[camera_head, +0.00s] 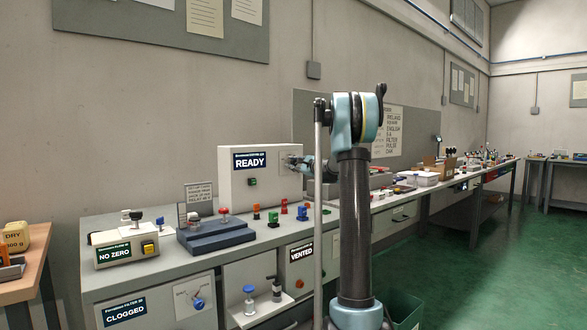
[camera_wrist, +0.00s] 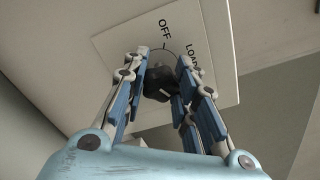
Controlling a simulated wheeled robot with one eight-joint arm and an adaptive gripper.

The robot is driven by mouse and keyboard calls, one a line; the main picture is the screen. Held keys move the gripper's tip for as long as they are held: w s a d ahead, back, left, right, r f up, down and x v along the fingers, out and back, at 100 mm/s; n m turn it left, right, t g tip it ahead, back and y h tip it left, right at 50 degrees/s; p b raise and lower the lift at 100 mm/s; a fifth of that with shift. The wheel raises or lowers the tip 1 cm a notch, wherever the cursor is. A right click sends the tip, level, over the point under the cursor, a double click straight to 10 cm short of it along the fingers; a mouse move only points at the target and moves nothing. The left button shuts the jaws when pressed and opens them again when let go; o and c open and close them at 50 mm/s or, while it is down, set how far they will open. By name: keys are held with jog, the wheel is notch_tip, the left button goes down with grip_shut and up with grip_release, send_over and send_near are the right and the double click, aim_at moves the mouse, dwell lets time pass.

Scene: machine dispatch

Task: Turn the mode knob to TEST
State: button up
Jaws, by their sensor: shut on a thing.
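The black mode knob (camera_wrist: 158,86) sits on a pale square plate (camera_wrist: 215,45) in the wrist view. The plate reads OFF and what looks like LOAD; other markings are hidden behind the fingers, and I see no TEST label. A light mark shows on the knob's lower right side; its exact setting is hard to tell. My gripper (camera_wrist: 161,74) is shut on the knob, one blue finger on each side. In the head view, my gripper (camera_head: 302,163) is at the right side of the white box (camera_head: 238,190) with the READY label, covering the knob.
The grey bench (camera_head: 205,262) holds a blue stepped block (camera_head: 215,236), a NO ZERO box (camera_head: 125,247) and several small coloured parts in front of the white box. A grey panel (camera_head: 305,115) stands behind. Green floor lies open to the right.

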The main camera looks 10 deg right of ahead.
jog(key=shift+a, duration=0.15)
jog(key=o, duration=1.1)
jog(key=shift+s+d, duration=0.3)
jog(key=shift+s, duration=0.05)
jog(key=v, duration=1.1)
jog(key=shift+f, duration=0.1)
